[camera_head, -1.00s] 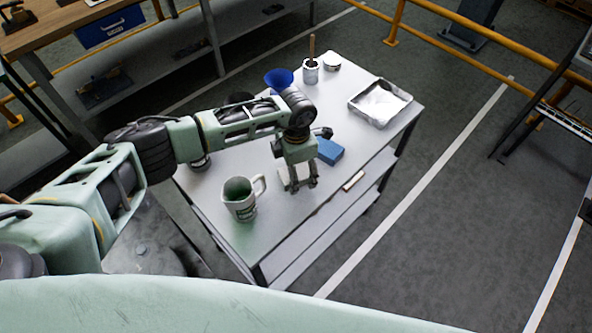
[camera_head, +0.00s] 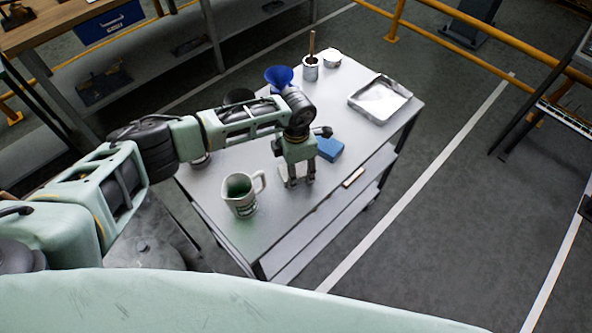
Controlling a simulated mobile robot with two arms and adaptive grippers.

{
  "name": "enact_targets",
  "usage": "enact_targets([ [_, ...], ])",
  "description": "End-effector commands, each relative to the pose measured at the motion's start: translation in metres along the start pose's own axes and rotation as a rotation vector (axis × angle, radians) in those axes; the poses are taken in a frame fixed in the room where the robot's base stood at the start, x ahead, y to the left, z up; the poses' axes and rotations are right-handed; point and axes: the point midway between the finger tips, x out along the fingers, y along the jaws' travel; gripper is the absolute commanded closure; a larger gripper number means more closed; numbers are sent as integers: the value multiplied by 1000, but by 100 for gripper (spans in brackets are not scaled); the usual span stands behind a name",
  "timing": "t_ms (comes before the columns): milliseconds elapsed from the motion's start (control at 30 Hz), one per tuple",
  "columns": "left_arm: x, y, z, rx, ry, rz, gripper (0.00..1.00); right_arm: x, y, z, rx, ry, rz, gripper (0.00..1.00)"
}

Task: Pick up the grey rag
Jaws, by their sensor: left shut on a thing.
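The grey rag (camera_head: 283,173) shows as a small pale patch on the tabletop, close against my left gripper's fingers. Most of it is hidden behind the fingers. My left gripper (camera_head: 300,183) points down at the table near its front edge and is shut on the rag. I cannot tell whether the rag is clear of the tabletop. My right gripper is out of view.
On the grey table (camera_head: 225,160) a measuring jug (camera_head: 241,198) stands left of the gripper. A blue block (camera_head: 330,149) lies close on its right, and a small pale bar (camera_head: 353,178) near the front edge. A blue funnel (camera_head: 279,76), brush pot (camera_head: 311,70) and metal tray (camera_head: 381,100) stand farther back.

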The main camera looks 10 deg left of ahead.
Motion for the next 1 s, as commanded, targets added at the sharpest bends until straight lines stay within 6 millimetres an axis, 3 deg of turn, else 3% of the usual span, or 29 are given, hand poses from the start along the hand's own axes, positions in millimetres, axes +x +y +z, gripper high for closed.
enact_targets([
  [267, -6, 1, 0, 0, -2, 1, 79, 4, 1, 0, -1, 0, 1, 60],
  [500, -38, 2, 1, 3, -5, 5, 79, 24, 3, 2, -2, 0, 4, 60],
  [1000, -94, -83, 44, 5, -3, 2, 79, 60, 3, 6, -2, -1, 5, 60],
])
